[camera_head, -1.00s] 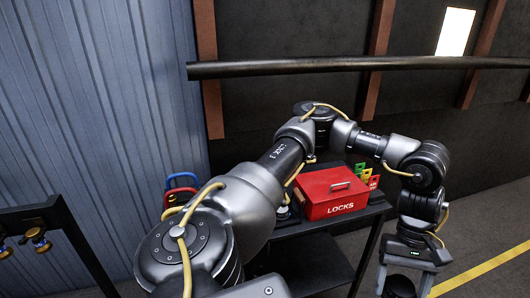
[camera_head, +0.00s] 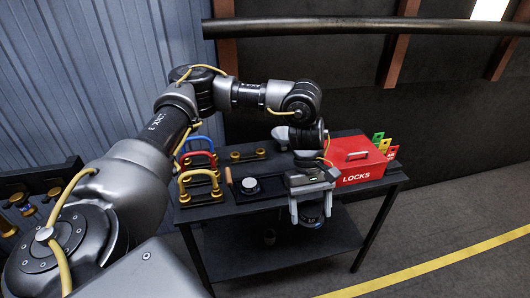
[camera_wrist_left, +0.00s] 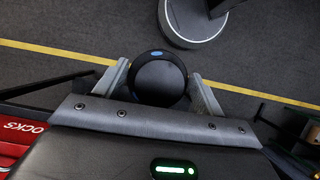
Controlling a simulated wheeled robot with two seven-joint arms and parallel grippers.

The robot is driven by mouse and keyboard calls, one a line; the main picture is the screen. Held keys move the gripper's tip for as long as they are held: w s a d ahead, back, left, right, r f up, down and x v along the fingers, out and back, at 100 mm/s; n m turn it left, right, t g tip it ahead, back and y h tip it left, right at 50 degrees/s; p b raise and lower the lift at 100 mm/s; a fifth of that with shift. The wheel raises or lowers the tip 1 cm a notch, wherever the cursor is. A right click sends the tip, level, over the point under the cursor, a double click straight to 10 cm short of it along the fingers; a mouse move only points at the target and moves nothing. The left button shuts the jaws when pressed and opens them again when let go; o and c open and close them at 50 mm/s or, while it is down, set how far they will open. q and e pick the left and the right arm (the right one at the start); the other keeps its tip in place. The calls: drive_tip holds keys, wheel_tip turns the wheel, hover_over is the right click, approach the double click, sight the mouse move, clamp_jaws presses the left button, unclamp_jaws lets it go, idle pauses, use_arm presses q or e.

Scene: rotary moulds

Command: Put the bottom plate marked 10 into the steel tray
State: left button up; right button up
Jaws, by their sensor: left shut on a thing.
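My left gripper (camera_head: 311,218) is at the front edge of the black table (camera_head: 278,207), just left of the red box. In the wrist view the left gripper (camera_wrist_left: 163,82) is shut on a dark round plate (camera_wrist_left: 160,80) with a blue oval mark near its rim. The plate also shows small between the fingers in the head view. No number is readable on it. I cannot pick out a steel tray for sure; a dark shallow holder (camera_head: 268,194) with a round, light-topped piece (camera_head: 250,185) lies left of the gripper. My right gripper is not in view.
Blue, red and yellow padlock-like hoops (camera_head: 197,165) stand at the left. Another rack (camera_head: 40,190) is at far left. The floor right of the table is clear.

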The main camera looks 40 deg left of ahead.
use_arm(q)
drive_tip(key=w+a+f+n+t, duration=0.2)
drive_tip(key=w+a+n+t, duration=0.2)
drive_tip(key=w+a+n, duration=0.6)
drive_tip(key=w+a+f+n+t+y, duration=0.1)
drive_tip(key=w+a+n, duration=0.3)
drive_tip(key=a+n, duration=0.5)
drive_tip(key=a+t, duration=0.1)
drive_tip(key=a, duration=0.3)
drive_tip(key=shift+a+f+t+y+b, duration=0.35)
drive_tip(key=shift+t+y+b, duration=0.05)
drive_tip(key=shift+f, duration=0.15)
drive_tip(key=b, duration=0.6)
approach(279, 184)
drive_tip(key=shift+w+d+f, duration=0.3)
drive_tip(key=shift+w+f, duration=0.3)
drive_tip(key=shift+w, duration=0.2)
drive_tip(key=shift+f+b, duration=0.5)
drive_tip(key=shift+f, duration=0.7)
drive_tip(key=shift+f, duration=0.2)
